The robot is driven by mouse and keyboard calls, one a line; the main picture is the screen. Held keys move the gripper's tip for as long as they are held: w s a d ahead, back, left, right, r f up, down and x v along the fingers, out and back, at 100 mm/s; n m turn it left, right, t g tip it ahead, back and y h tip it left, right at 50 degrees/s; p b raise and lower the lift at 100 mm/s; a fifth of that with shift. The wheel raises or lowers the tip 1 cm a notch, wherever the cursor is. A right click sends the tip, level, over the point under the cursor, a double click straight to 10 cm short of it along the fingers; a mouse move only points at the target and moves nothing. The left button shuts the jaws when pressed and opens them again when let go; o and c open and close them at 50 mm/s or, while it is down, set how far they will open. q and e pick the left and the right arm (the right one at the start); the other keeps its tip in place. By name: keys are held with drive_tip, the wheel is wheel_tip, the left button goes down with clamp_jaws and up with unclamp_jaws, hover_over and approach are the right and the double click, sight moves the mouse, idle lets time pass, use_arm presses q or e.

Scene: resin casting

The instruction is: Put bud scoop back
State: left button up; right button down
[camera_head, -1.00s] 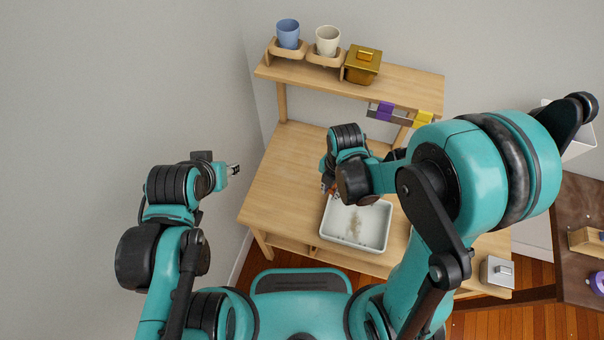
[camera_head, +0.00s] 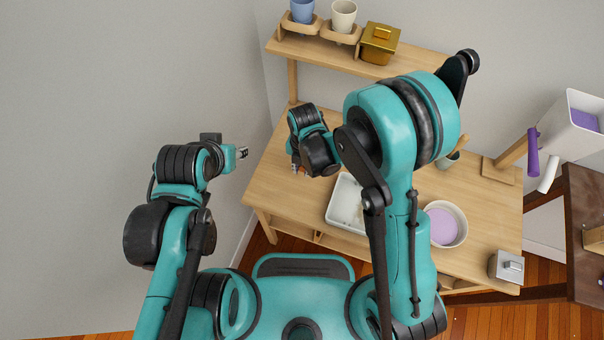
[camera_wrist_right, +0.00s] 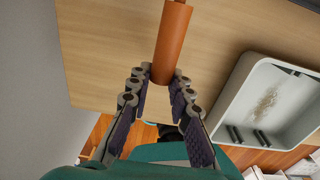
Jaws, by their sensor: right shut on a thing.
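My right gripper (camera_wrist_right: 162,80) is shut on an orange-brown rod-like handle (camera_wrist_right: 172,40), seen in the right wrist view. The handle runs up out of that view, so its far end is hidden; it looks like the bud scoop's handle, but no scoop head shows. In the head view the right gripper (camera_head: 298,168) is over the left part of the wooden table (camera_head: 268,182), mostly behind its own wrist. My left gripper (camera_head: 243,152) is left of the table, apart from everything; its fingers are too small to read.
A white tray (camera_head: 334,214) stands right of the right gripper; the right wrist view shows pale crumbs in it. A bowl with lilac contents (camera_head: 445,226) and a grey box (camera_head: 507,265) are further right. A shelf (camera_head: 340,57) with cups and a gold box stands behind.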

sight(302, 179)
drive_tip(key=shift+f+b, duration=0.75)
drive_tip(key=shift+f, duration=1.2)
drive_tip(key=shift+f, duration=0.15)
drive_tip(key=c, duration=1.4)
unclamp_jaws()
